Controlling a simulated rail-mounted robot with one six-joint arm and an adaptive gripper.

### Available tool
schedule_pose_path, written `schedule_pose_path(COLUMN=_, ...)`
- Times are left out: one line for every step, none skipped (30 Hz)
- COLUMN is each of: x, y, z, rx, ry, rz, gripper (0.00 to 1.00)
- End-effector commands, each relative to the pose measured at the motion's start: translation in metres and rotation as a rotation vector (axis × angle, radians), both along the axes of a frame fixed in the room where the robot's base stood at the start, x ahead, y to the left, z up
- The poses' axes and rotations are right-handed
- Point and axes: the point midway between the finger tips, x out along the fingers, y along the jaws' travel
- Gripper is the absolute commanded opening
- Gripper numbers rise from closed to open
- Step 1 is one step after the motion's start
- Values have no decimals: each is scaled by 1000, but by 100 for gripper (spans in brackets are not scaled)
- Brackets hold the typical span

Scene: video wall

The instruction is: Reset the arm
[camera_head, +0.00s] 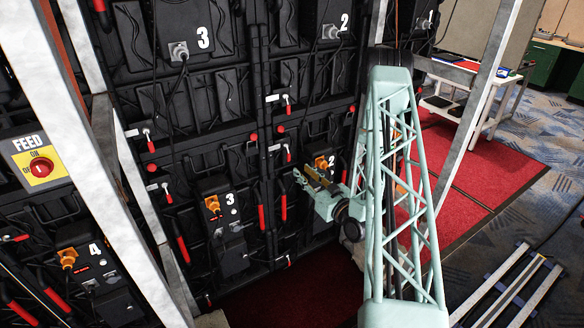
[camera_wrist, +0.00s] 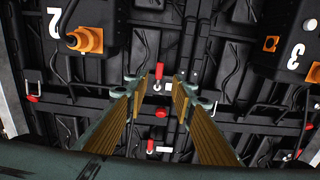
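My gripper (camera_head: 306,178) is in front of the black video wall (camera_head: 193,98), beside the box marked 2 (camera_head: 322,165). In the wrist view its two gold-sided fingers (camera_wrist: 158,88) stand apart with nothing between them. Beyond them are the wall's black back and a few red-handled levers (camera_wrist: 159,71). The box marked 2 shows at the upper left of the wrist view (camera_wrist: 88,18), with an orange plug (camera_wrist: 86,40) in it. How far the fingertips are from the wall is hard to tell.
The box marked 3 (camera_head: 228,225) has an orange plug and a hanging cable. A FEED switch (camera_head: 40,168) is at far left. Pale metal posts (camera_head: 138,205) stand before the wall. Red carpet (camera_head: 475,165) and a white cart (camera_head: 470,95) lie to the right.

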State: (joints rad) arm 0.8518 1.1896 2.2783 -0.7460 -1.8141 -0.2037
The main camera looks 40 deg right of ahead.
Motion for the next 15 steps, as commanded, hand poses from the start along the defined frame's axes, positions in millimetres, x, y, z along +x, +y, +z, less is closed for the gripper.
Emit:
schedule_pose_path(x=0, y=0, z=0, rx=0, ry=0, rz=0, gripper=23)
schedule_pose_path(x=0, y=0, z=0, rx=0, ry=0, rz=0, gripper=23)
schedule_pose_path(x=0, y=0, z=0, rx=0, ry=0, rz=0, gripper=23)
schedule_pose_path(x=0, y=0, z=0, rx=0, ry=0, rz=0, gripper=23)
schedule_pose_path(x=0, y=0, z=0, rx=0, ry=0, rz=0, gripper=23)
schedule_pose_path(x=0, y=0, z=0, rx=0, ry=0, rz=0, gripper=23)
schedule_pose_path(x=0, y=0, z=0, rx=0, ry=0, rz=0, gripper=23)
schedule_pose_path(x=0, y=0, z=0, rx=0, ry=0, rz=0, gripper=23)
schedule_pose_path(x=1, y=0, z=1, rx=-1, ry=1, rz=1, gripper=23)
schedule_pose_path(x=1, y=0, z=1, rx=-2, ry=2, rz=1, gripper=23)
schedule_pose_path(x=2, y=1, z=2, rx=-3, ry=3, rz=2, gripper=23)
schedule_pose_path(x=3, y=1, z=3, rx=-4, ry=6, rz=3, gripper=23)
schedule_pose_path(x=4, y=1, z=4, rx=-5, ry=8, rz=4, gripper=23)
schedule_pose_path(x=5, y=2, z=5, rx=-8, ry=11, rz=5, gripper=23)
schedule_pose_path(x=7, y=3, z=6, rx=-10, ry=16, rz=8, gripper=23)
